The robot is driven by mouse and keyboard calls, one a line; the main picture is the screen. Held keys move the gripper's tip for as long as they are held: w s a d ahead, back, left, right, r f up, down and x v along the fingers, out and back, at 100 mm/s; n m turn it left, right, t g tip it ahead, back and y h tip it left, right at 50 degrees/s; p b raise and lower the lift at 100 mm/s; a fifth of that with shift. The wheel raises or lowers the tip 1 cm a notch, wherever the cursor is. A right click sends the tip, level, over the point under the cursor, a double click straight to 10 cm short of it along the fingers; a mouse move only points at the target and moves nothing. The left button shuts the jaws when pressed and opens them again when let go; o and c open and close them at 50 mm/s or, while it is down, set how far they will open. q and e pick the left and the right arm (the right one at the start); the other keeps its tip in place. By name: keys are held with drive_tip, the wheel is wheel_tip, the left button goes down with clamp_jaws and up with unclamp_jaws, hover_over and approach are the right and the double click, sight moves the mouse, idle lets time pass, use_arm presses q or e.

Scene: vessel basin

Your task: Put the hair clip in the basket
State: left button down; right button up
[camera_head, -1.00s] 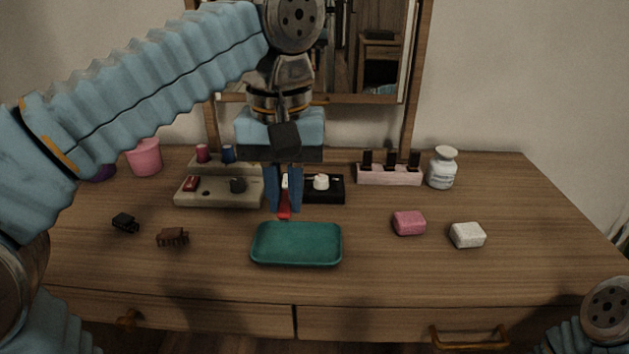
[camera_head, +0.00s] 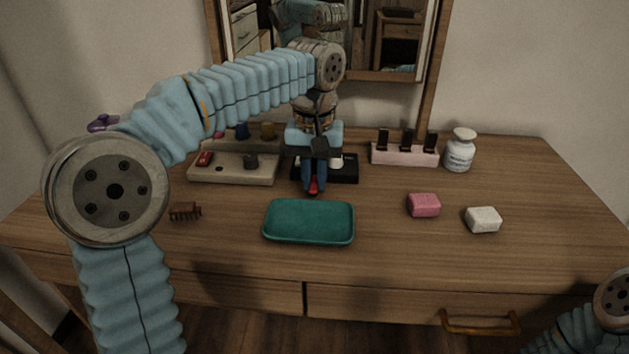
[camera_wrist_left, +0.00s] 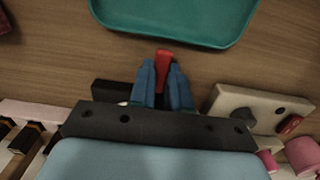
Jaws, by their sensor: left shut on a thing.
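My left gripper (camera_head: 314,188) is shut on a small red thing (camera_wrist_left: 163,70), whose red end sticks out past the fingertips. I cannot tell whether it is a hair clip. The gripper points down just behind the teal tray (camera_head: 308,239), in front of a black holder (camera_head: 344,171); its height above the table is unclear. A brown claw-like clip (camera_head: 185,211) lies on the table left of the tray. No basket is clearly seen. Only a link of my right arm shows at the lower right; its gripper is out of view.
A beige holder (camera_head: 235,171) stands behind left, a pink holder with dark bottles (camera_head: 404,155) and a white jar (camera_head: 459,150) behind right. Pink (camera_head: 424,205) and white (camera_head: 483,219) blocks lie right of the tray. A pink cup (camera_wrist_left: 302,156) shows in the wrist view.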

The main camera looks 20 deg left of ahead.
use_arm(q)
drive_tip(key=shift+f, duration=0.5)
drive_tip(key=shift+f, duration=0.1)
drive_tip(key=c, duration=1.1)
unclamp_jaws()
